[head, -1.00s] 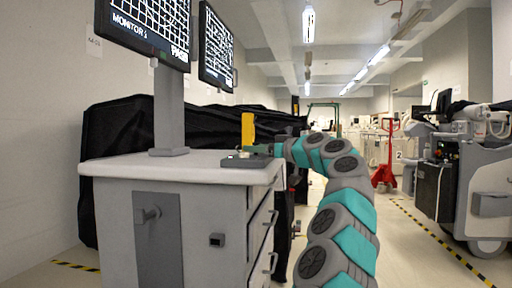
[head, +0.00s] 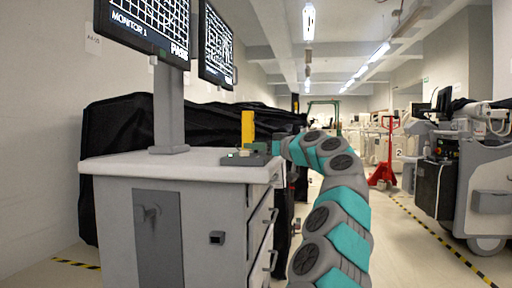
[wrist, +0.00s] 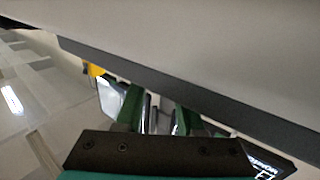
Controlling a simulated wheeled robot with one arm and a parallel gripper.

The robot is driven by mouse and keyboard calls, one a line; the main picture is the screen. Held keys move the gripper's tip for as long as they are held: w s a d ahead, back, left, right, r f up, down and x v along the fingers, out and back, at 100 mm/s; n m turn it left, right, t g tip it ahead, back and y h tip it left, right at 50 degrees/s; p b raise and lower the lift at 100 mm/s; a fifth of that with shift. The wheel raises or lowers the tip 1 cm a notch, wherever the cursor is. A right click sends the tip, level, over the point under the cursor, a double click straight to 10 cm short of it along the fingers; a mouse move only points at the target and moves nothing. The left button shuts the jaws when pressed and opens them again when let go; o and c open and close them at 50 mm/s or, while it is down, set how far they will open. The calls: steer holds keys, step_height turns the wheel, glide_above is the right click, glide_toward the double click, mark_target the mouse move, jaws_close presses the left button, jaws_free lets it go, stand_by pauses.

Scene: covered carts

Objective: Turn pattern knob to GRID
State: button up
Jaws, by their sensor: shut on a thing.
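A small dark control box with a green light (head: 243,156) sits at the right end of the white cart top (head: 120,161). My gripper (wrist: 158,112) reaches this box from the right; its two green fingers show in the wrist view. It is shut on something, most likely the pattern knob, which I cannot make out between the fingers. The knob's pointer and markings are hidden. The near monitor (head: 142,22), labelled MONITOR 1, shows white grid lines on black. The second monitor (head: 216,48) also shows a grid-like pattern.
A yellow post (head: 248,128) stands close behind the box. A grey monitor stand (head: 168,110) rises from the cart top. Black-covered equipment (head: 110,125) lies behind. A red pallet jack (head: 383,165) and another cart (head: 480,190) are at right, past open floor.

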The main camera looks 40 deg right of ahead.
jaws_close()
steer(key=p, duration=0.2)
steer(key=y+p, duration=0.1)
steer(key=p, duration=0.1)
steer(key=shift+w+d+r+n, duration=0.1)
steer(key=shift+r+n, duration=0.25)
steer(key=shift+n, duration=0.05)
steer(key=y+p, duration=0.1)
steer(key=p, duration=0.1)
steer(key=shift+n+p, duration=0.3)
steer(key=shift+n, duration=0.1)
steer(key=shift+f+n+g+y+p, duration=0.25)
steer(key=shift+n+g+y+p, duration=0.15)
steer(key=shift+y+p, duration=0.5)
steer(key=shift+f, duration=0.1)
steer(key=o, duration=0.9)
jaws_free()
